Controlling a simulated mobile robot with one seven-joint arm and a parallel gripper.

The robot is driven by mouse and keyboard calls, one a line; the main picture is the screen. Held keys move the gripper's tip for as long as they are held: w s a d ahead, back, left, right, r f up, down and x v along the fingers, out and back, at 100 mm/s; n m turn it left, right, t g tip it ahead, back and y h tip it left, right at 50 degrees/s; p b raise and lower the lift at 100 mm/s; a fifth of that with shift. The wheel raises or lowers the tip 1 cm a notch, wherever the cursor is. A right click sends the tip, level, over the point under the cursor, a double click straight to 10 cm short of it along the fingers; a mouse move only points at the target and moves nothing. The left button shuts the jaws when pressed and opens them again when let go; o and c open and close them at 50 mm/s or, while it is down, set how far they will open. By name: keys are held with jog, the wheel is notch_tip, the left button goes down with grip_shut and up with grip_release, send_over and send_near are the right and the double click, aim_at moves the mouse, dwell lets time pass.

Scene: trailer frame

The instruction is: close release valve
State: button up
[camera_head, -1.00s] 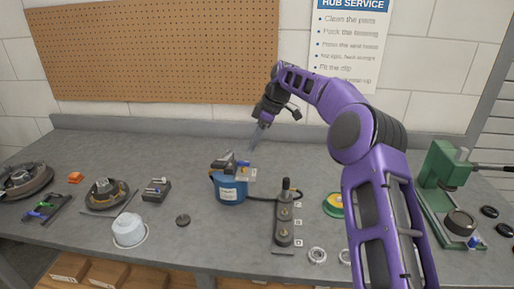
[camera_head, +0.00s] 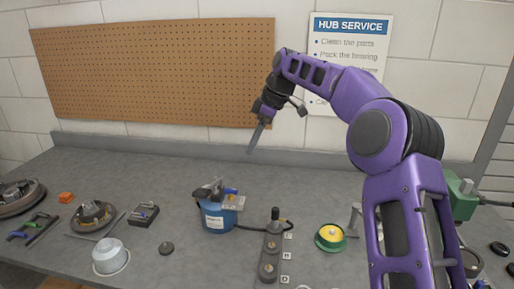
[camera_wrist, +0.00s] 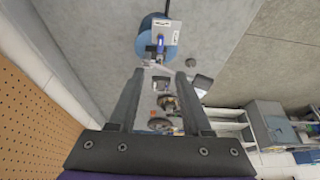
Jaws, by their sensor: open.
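A blue can-shaped unit (camera_head: 218,218) with a pale label stands on the grey bench left of centre. Its top carries a grey block, a dark lever and a small blue lever (camera_head: 230,190); which part is the release valve I cannot tell for sure. My gripper (camera_head: 250,151) hangs above and behind the unit, apart from it. In the wrist view my gripper (camera_wrist: 160,82) has its two fingers spread with nothing held. The blue unit (camera_wrist: 146,46) and its blue lever (camera_wrist: 160,44) lie beyond the fingertips.
A dark block with a black knob (camera_head: 270,257) stands right of the unit, joined by a cable. A green-yellow dish (camera_head: 331,236), a white cup (camera_head: 110,257) and hub parts (camera_head: 92,216) lie around. The pegboard (camera_head: 150,85) is behind.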

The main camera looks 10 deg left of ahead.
jog(key=shift+d+r, duration=0.2)
jog(key=shift+r, duration=0.35)
